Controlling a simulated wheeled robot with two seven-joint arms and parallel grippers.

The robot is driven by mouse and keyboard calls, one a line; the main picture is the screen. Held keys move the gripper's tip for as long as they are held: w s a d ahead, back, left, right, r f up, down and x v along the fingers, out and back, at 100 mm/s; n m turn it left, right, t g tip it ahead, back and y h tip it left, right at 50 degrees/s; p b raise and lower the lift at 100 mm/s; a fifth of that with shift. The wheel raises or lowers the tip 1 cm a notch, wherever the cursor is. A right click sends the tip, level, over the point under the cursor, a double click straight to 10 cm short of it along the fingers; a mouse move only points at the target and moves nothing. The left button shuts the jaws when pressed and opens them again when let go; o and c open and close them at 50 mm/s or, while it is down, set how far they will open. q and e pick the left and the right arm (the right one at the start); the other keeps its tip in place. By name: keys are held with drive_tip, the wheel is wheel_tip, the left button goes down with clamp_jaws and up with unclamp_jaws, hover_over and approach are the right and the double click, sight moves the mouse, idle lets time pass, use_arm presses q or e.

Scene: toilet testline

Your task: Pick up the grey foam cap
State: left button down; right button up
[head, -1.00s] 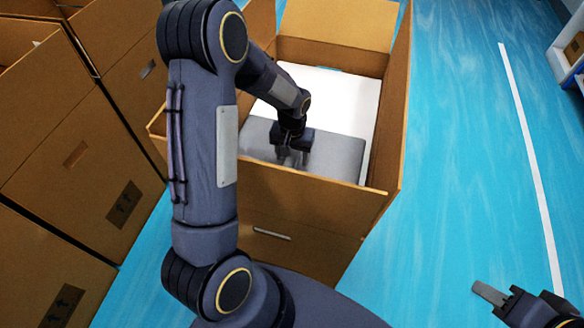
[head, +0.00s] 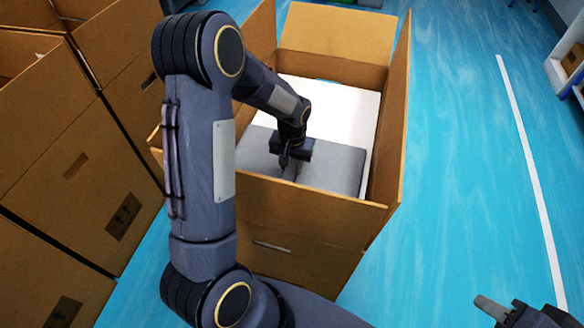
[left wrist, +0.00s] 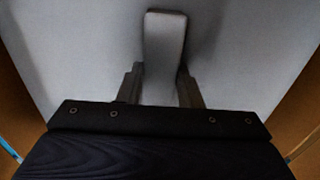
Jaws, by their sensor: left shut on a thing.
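The grey foam cap (head: 332,168) lies inside the open cardboard box, over the near part of a white surface. In the left wrist view the cap (left wrist: 80,50) fills most of the picture, with a raised grey tab (left wrist: 164,45) in the middle. My left gripper (head: 290,172) reaches down into the box. Its two fingers (left wrist: 160,85) are shut on the cap's tab, one on each side. My right gripper (head: 492,306) shows only in part at the lower right corner, away from the box; its finger opening is unclear.
The cardboard box (head: 310,220) has raised flaps around its opening, with its walls close around the cap. Other cardboard boxes (head: 75,165) stand at the left. Blue floor (head: 460,170) with a white line (head: 527,165) lies clear at the right. A shelf stands at the far right edge.

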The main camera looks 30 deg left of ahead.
use_arm(q)
wheel_tip(320, 180, up, 17)
drive_tip(key=p, duration=0.1)
drive_tip(key=shift+f, duration=0.15)
wheel_tip(320, 180, up, 20)
drive_tip(key=p, duration=1.7)
drive_tip(key=shift+p, duration=0.4)
